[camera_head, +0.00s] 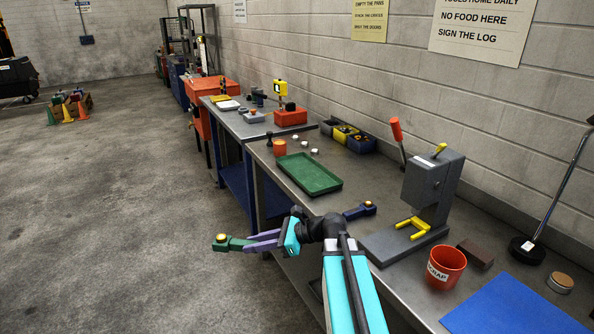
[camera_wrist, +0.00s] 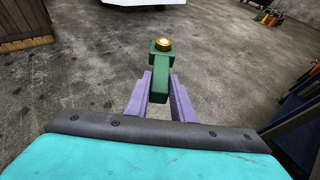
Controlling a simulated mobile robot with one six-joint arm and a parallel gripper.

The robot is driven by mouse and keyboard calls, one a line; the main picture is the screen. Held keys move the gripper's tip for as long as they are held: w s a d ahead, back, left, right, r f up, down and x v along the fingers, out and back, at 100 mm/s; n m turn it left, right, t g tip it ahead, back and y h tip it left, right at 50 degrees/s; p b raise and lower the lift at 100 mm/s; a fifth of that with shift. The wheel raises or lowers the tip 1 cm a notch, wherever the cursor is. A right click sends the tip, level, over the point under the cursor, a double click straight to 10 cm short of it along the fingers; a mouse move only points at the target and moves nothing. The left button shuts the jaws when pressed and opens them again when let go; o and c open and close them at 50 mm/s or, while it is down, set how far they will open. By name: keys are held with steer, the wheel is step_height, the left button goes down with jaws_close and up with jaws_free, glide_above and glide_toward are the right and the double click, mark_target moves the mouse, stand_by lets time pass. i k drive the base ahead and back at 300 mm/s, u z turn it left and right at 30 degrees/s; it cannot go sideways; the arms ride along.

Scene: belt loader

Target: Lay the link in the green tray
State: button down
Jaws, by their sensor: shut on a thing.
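My gripper (camera_head: 252,242) has purple fingers and is shut on a green link (camera_head: 236,243) with a round metal-coloured boss at its outer end. It holds the link over the floor, off the near left side of the grey bench. In the wrist view the green link (camera_wrist: 161,75) sticks out forward between the fingers (camera_wrist: 160,98), with a gold-coloured disc on its far end. The green tray (camera_head: 323,187) lies on the bench, beyond and to the right of my gripper, and looks empty.
A grey press with a yellow fork (camera_head: 437,180) and a red lever (camera_head: 397,130) stands right of the tray. A red scrap cup (camera_head: 445,268) and blue mat (camera_head: 515,308) are nearer. An orange cup (camera_head: 280,148) and small white pieces sit beyond the tray.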

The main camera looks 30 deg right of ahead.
mark_target(313, 173)
steer(key=u, duration=0.1)
steer(key=i, duration=1.1)
steer(key=u, duration=0.1)
